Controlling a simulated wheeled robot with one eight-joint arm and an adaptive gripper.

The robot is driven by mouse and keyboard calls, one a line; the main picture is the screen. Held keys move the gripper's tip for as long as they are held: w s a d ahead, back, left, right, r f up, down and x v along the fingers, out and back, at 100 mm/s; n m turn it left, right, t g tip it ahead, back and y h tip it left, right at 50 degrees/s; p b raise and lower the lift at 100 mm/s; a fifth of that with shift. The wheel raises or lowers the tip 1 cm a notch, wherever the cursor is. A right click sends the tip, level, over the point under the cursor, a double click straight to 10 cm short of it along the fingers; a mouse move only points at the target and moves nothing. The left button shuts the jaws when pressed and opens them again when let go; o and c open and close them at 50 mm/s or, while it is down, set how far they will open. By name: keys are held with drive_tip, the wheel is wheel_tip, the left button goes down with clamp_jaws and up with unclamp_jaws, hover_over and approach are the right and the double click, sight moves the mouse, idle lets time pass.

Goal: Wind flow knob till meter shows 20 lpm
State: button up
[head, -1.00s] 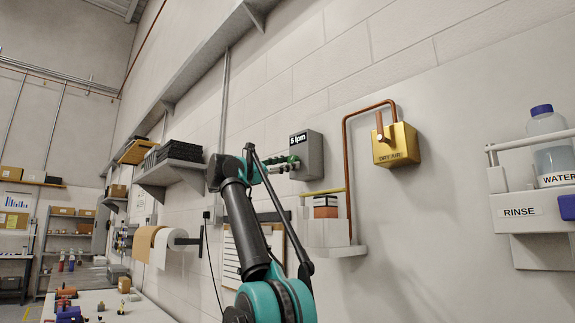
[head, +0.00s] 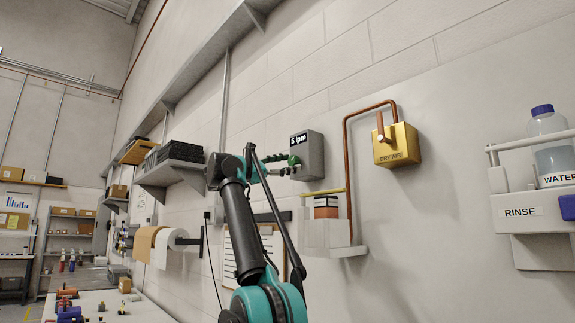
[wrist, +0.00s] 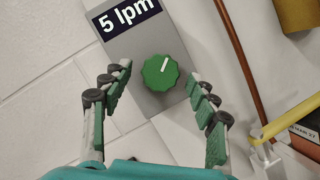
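The grey flow meter box (head: 312,160) is on the wall, and its dark display (head: 299,139) reads 5 lpm. The display also reads 5 lpm in the wrist view (wrist: 125,12). The round green flow knob (wrist: 160,72) is on the box's front, its white pointer line tilted up and slightly right. It shows in the head view too (head: 294,160). My gripper (wrist: 155,88) is open, with green-padded fingers to the left and right of the knob. Gaps show between both fingers and the knob in the wrist view. The gripper holds nothing.
A copper pipe (head: 346,170) runs right of the meter to the brass dry air box (head: 397,146). A shelf with black trays (head: 178,165) is left of my arm.

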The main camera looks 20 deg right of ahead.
drive_tip(key=shift+a, duration=0.1)
drive_tip(key=v, duration=1.2)
